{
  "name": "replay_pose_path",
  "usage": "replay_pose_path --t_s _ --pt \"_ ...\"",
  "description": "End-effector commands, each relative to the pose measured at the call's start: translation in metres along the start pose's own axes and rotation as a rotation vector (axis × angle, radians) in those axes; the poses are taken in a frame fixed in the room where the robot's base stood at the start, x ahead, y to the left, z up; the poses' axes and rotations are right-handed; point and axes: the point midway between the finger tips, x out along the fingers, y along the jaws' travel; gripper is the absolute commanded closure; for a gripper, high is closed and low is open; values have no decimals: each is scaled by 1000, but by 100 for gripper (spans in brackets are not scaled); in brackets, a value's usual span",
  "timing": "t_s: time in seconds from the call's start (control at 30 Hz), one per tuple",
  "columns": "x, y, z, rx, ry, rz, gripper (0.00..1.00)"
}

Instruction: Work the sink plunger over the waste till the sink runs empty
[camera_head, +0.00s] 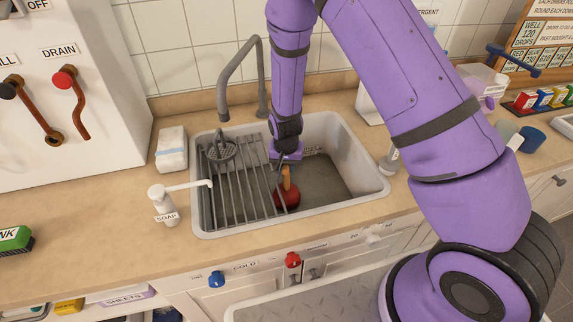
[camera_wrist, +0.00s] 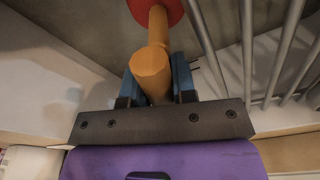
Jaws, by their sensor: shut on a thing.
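The plunger has a red cup (camera_head: 288,200) and a wooden handle (camera_head: 287,176). It is inside the sink (camera_head: 372,180), just right of the drying rack's bars. My gripper (camera_wrist: 158,82) is shut on the handle, with a blue finger on each side. The wrist view shows the handle's end (camera_wrist: 151,70) close up and part of the red cup (camera_wrist: 156,8) at the top edge. The waste is not visible. The sink floor looks dark, and I cannot tell how much water is there or whether the cup touches the bottom.
A metal rack (camera_head: 235,180) covers the sink's left part, with the grey tap (camera_head: 262,85) behind. A soap dispenser (camera_head: 163,205) reaches its spout over the left rim. A white sponge-like block (camera_head: 171,148) stands left. Blue (camera_head: 216,279) and red (camera_head: 292,260) knobs are in front.

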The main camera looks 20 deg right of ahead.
Motion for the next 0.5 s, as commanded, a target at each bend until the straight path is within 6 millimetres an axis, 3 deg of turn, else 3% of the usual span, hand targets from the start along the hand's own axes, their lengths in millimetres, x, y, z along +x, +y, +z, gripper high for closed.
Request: replay_pose_path --t_s 0.5 --pt "23 0 3 -1 0 0 100"
